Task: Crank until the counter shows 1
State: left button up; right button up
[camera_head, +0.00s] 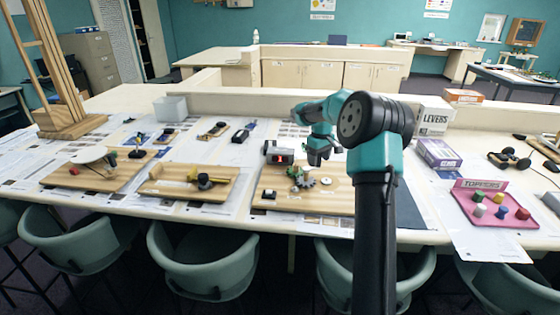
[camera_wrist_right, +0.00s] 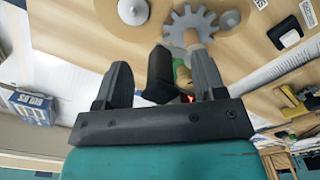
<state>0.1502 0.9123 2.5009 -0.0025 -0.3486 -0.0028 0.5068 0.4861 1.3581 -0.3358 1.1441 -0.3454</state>
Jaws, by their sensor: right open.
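A wooden board (camera_head: 332,203) on the table carries a grey gear (camera_head: 304,180), a small green part beside it and a dark box with a pale face (camera_head: 278,154) at its back left, which looks like the counter. Its digits are too small to read. My right gripper (camera_head: 318,159) is over the back of the board, right of the box, fingers pointing down. In the right wrist view my gripper (camera_wrist_right: 161,80) is open. A dark upright piece (camera_wrist_right: 160,72) shows between its fingers; I cannot tell whether it is the crank handle. The gear (camera_wrist_right: 190,25) lies beyond. My left gripper is out of view.
Another wooden board (camera_head: 190,184) with a yellow part stands to the left. To the right are a LEVERS box (camera_head: 434,116), a purple box (camera_head: 439,154) and a pink tray (camera_head: 495,207) of coloured pegs. My right arm covers the table right of the board.

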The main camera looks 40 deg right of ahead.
jog(key=shift+r, duration=3.5)
jog(key=shift+w, duration=0.1)
